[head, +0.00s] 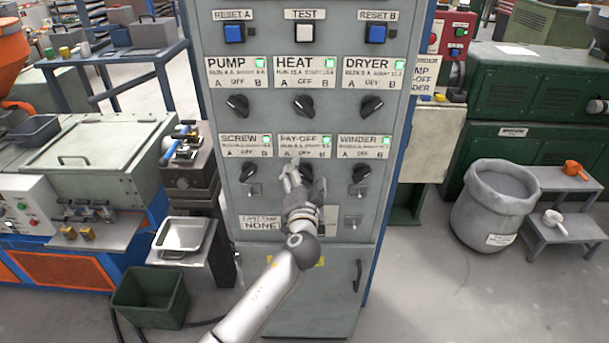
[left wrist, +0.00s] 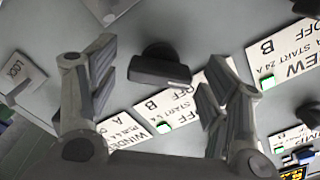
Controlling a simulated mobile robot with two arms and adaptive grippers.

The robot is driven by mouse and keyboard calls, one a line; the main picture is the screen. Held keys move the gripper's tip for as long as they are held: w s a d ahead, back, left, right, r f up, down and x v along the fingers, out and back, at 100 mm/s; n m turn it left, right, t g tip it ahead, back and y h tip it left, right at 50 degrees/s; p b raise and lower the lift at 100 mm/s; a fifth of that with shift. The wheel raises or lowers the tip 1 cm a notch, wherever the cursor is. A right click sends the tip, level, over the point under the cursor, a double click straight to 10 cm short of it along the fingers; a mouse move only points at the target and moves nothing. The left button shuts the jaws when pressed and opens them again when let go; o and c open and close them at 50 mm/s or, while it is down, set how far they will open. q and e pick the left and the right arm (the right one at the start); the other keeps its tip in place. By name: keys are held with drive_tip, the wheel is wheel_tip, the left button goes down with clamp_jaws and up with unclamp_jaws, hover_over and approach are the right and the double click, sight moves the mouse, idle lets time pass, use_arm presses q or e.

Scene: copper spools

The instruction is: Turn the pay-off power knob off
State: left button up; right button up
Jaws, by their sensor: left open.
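The pay-off knob (left wrist: 160,66) is a black bar knob on the grey cabinet front, under the PAY-OFF label (head: 303,146). Its green lamp (head: 326,140) is lit. My left gripper (head: 303,175) is in front of this knob and hides much of it in the head view. In the left wrist view the open left gripper (left wrist: 162,92) has one finger on each side of the knob, with visible gaps. The pay-off label (left wrist: 180,95) shows partly behind the fingers there. I cannot tell whether the fingertips reach the knob's depth. My right gripper is not in view.
The screw knob (head: 248,172) and the winder knob (head: 361,172) flank the pay-off knob. Pump (head: 237,105), heat (head: 304,105) and dryer (head: 371,106) knobs are above. A lock plate (left wrist: 20,75) shows in the left wrist view.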

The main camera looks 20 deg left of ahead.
use_arm(q)
drive_tip(key=shift+w, duration=0.1)
drive_tip(key=shift+c, duration=0.3)
drive_tip(key=c, duration=1)
drive_tip(key=shift+o, duration=0.2)
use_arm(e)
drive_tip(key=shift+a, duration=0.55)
use_arm(q)
drive_tip(key=shift+m, duration=0.3)
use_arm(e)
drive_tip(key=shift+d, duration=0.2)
use_arm(q)
drive_tip(key=shift+m, duration=0.9)
drive_tip(key=m+p, duration=0.1)
drive_tip(key=m, duration=0.4)
drive_tip(key=shift+m, duration=0.7)
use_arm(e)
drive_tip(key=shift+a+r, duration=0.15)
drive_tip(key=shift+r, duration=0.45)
use_arm(q)
drive_tip(key=shift+f, duration=0.1)
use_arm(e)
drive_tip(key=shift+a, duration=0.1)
